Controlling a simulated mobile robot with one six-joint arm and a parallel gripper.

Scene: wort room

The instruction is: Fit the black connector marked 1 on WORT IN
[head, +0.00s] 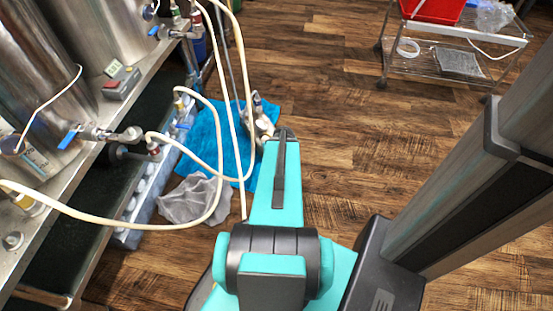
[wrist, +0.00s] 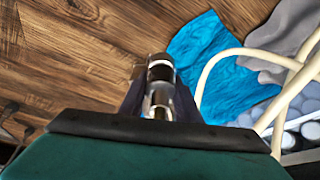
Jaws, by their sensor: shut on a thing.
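My gripper (wrist: 160,98) is in the lower middle of the wrist view, its dark fingers closed on a short cylindrical connector (wrist: 161,74). The connector has a black band between bright metal or clear parts, and its far end points up in the picture, over the wood floor. No number is readable on it. In the head view my arm reaches up the middle, and the held connector is hidden behind its end. I cannot read a WORT IN label in either view, so I cannot tell which fitting it is.
Steel vessels (head: 50,70) with valves stand on a bench at left. Pale hoses (head: 222,130) loop beside my arm. A wire cart (head: 455,55) stands upper right; floor between is clear.

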